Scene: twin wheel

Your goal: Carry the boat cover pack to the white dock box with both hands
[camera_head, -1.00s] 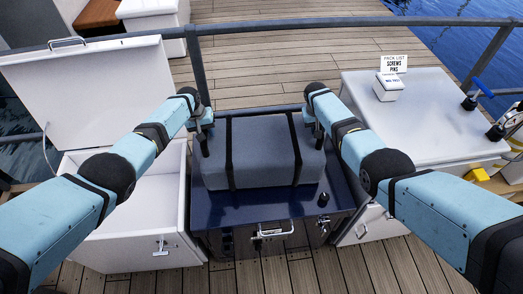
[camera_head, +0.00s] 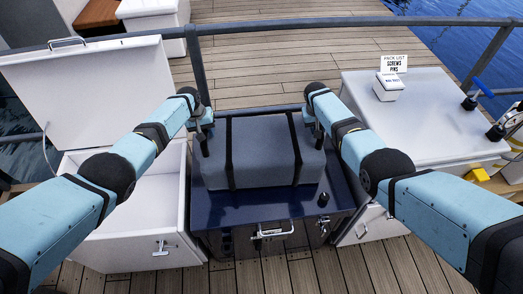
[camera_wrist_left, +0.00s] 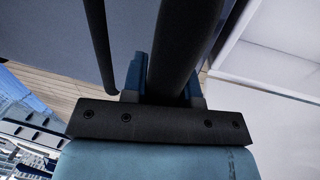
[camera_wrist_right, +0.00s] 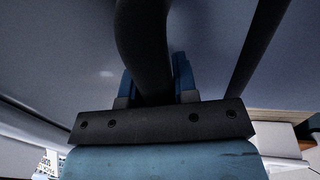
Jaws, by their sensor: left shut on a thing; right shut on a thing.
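The boat cover pack (camera_head: 262,155) is a grey-blue soft block with two black straps, over the dark blue cabinet top (camera_head: 265,208). I cannot tell whether it rests on the top. My left gripper (camera_head: 204,138) is at its left end; in the left wrist view its jaws (camera_wrist_left: 165,80) are shut on a black handle (camera_wrist_left: 185,45). My right gripper (camera_head: 318,132) is at its right end; in the right wrist view its jaws (camera_wrist_right: 158,80) are shut on another black handle (camera_wrist_right: 145,40). The white dock box (camera_head: 140,225) stands open on the left, its lid (camera_head: 85,95) raised.
A white cabinet (camera_head: 425,120) on the right bears a small white box (camera_head: 388,87) and a list card (camera_head: 394,64). A grey rail (camera_head: 350,23) runs behind. A black knob (camera_head: 323,199) stands on the blue top. The dock box's inside looks empty where visible.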

